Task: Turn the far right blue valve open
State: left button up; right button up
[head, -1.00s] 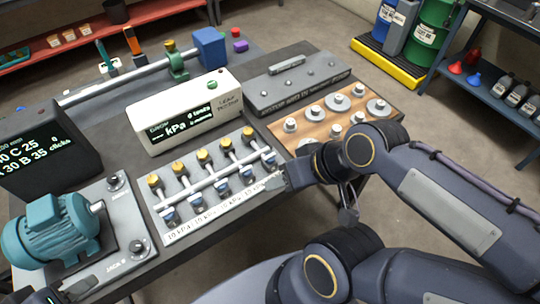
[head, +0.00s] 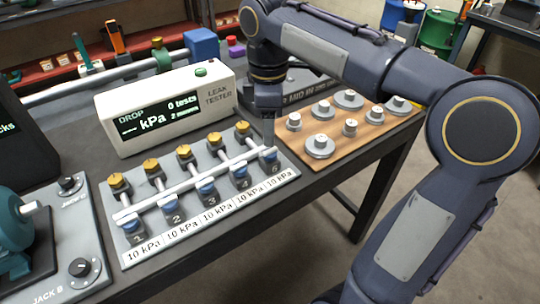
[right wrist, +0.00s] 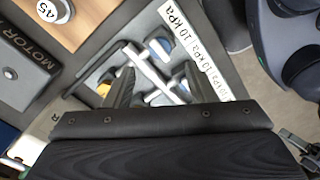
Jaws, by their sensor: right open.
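The far right blue valve (head: 269,156) sits at the right end of a grey manifold plate (head: 215,222), above the white 10 kPa labels. It also shows in the right wrist view (right wrist: 160,47), ahead of the gap between my fingers. My right gripper (head: 268,138) points down just above this valve. The right wrist view shows its two dark fingers (right wrist: 158,86) apart, with nothing clearly held. I cannot tell whether they touch the valve or how far the valve is turned. My left gripper is out of view.
Other blue valves (head: 207,189) stand close to the left in the row, with yellow knobs (head: 184,151) behind. The leak tester (head: 165,107) stands behind the plate. A wooden board (head: 378,119) with round metal weights lies to the right.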

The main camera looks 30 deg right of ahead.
aim_at(269, 152)
notch_tip(269, 152, down, 7)
jog(key=shift+r+b, duration=0.2)
jog(key=shift+b, duration=0.7)
jog(key=c, duration=1)
jog(key=shift+o, duration=0.2)
jog(key=shift+r, duration=0.1)
